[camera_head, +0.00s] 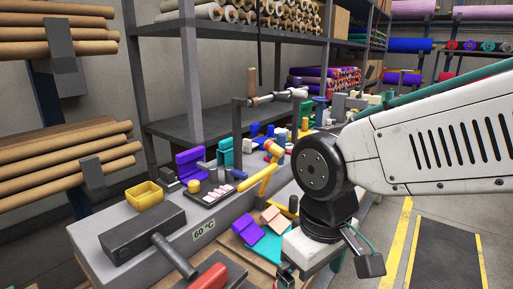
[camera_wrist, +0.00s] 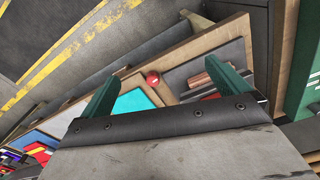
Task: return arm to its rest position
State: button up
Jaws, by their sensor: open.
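My gripper (camera_wrist: 160,78) shows in the wrist view with its two green fingers wide apart and nothing held between them. Below and beyond the fingers lie a turquoise sheet (camera_wrist: 134,102) and a small red round thing (camera_wrist: 153,79). In the head view my white arm comes in from the right and bends down at a black joint. Its end hangs over the front right part of the workbench (camera_head: 92,246). The fingertips cannot be made out clearly there.
The bench holds a yellow bin (camera_head: 145,195), a dark press-like block (camera_head: 141,233) and a yellow-handled tool (camera_head: 260,182). Purple (camera_head: 247,229) and turquoise (camera_head: 270,248) pieces lie near my arm's end. Racks of rolls stand left and behind. Yellow-lined floor (camera_head: 397,245) is clear at right.

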jog(key=s+d+r+m, duration=0.1)
jog(key=s+d+m, duration=0.2)
jog(key=d, duration=0.6)
jog(key=s+d+r+m+t, duration=0.1)
jog(key=s+d+r+m, duration=0.1)
jog(key=d, duration=0.6)
jog(key=shift+s+d+r+m, duration=0.2)
jog(key=shift+s+d+m, duration=0.25)
jog(key=shift+m, duration=0.65)
